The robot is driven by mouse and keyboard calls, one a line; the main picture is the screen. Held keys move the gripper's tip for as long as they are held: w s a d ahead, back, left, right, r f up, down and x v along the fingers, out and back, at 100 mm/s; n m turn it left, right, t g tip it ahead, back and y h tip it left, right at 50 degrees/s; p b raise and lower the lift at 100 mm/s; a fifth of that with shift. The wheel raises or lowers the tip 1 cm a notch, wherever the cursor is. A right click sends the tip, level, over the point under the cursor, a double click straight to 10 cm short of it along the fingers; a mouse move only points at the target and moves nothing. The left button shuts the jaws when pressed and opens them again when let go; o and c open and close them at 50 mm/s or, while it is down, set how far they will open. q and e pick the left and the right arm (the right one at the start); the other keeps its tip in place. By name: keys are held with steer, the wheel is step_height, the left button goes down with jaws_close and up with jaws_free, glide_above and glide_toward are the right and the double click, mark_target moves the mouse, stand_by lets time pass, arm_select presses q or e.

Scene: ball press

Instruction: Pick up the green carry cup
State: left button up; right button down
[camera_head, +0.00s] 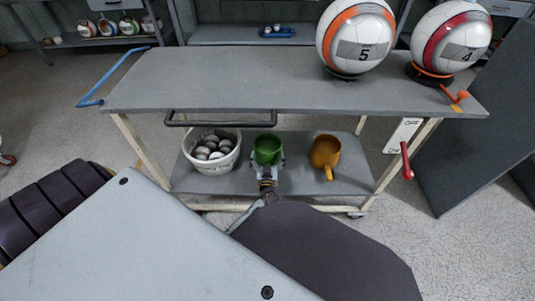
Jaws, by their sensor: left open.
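The green carry cup (267,147) stands upright on the lower shelf of the grey cart, between a white bucket and an orange mug. My left gripper (268,164) reaches in from the front, low against the near side of the cup. Its fingers are open, one showing at each side of the cup's lower part. Whether they touch the cup I cannot tell. The gripper hides the cup's near lower side. My right gripper is not in view.
The white bucket (212,164) holds several small balls. The orange mug (325,152) has its handle toward me. The cart's top board (240,85) overhangs the shelf, with a dark bar (220,120) below its front edge. Two large balls, ball 5 (345,28) and ball 4 (445,30), sit above.

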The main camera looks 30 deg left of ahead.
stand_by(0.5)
arm_select(q)
steer(key=shift+r, duration=0.1)
steer(key=c, duration=1.3)
steer(key=shift+o, duration=0.2)
steer(key=shift+r, duration=0.15)
